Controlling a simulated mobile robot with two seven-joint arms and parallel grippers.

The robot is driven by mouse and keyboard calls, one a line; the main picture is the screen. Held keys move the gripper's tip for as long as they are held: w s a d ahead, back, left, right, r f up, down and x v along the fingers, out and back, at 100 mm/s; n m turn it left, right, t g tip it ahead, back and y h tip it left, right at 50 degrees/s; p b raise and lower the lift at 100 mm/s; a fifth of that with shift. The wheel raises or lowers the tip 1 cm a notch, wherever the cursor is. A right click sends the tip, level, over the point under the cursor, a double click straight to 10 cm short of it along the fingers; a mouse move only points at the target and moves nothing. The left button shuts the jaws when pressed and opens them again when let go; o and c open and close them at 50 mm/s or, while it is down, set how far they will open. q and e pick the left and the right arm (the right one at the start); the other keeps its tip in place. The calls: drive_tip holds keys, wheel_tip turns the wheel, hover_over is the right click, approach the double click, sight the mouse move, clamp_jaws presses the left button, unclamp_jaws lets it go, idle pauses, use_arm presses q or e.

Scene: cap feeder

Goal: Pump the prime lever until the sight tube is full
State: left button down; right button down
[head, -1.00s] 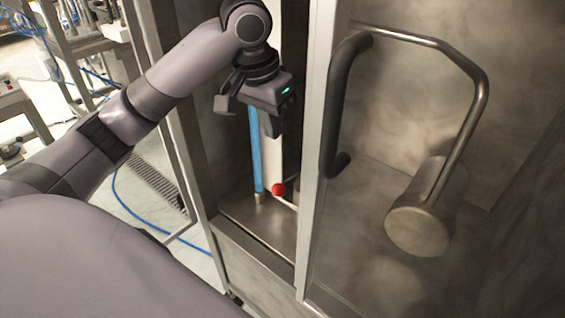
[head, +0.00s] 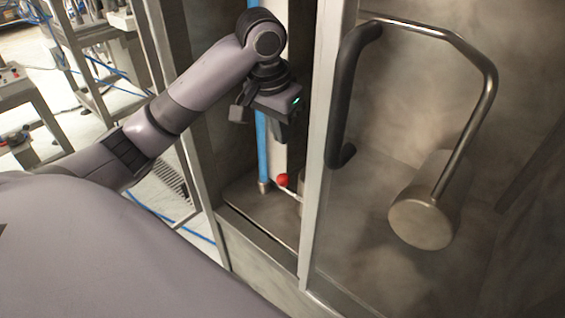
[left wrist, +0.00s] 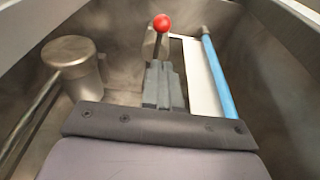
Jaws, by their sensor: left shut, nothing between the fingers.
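The prime lever, a thin rod with a red ball knob (head: 283,180), sits low inside the narrow bay behind the frame. The red knob (left wrist: 162,22) also shows in the left wrist view, just beyond the fingertips. The sight tube (head: 262,155) is an upright blue tube left of the lever; my gripper hides part of it. In the left wrist view the blue tube (left wrist: 218,75) runs beside a white strip. My left gripper (head: 284,136) is shut and empty above the knob, apart from it in the head view. My right gripper is not in view.
A light frame post (head: 322,150) stands right of the bay. Right of it are a bent bar handle with a black grip (head: 350,95) and a metal cylinder (head: 425,212). The bay is narrow, with a metal floor (head: 255,210). A grey floor lies left.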

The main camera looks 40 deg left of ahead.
sight(283, 174)
use_arm(q)
drive_tip(key=x, duration=0.5)
drive_tip(key=s+x, duration=0.1)
drive_tip(key=x, duration=0.1)
drive_tip(key=shift+f, duration=0.3)
drive_tip(key=shift+s+f, duration=0.15)
drive_tip(key=shift+f, duration=0.6)
drive_tip(key=shift+f, duration=0.15)
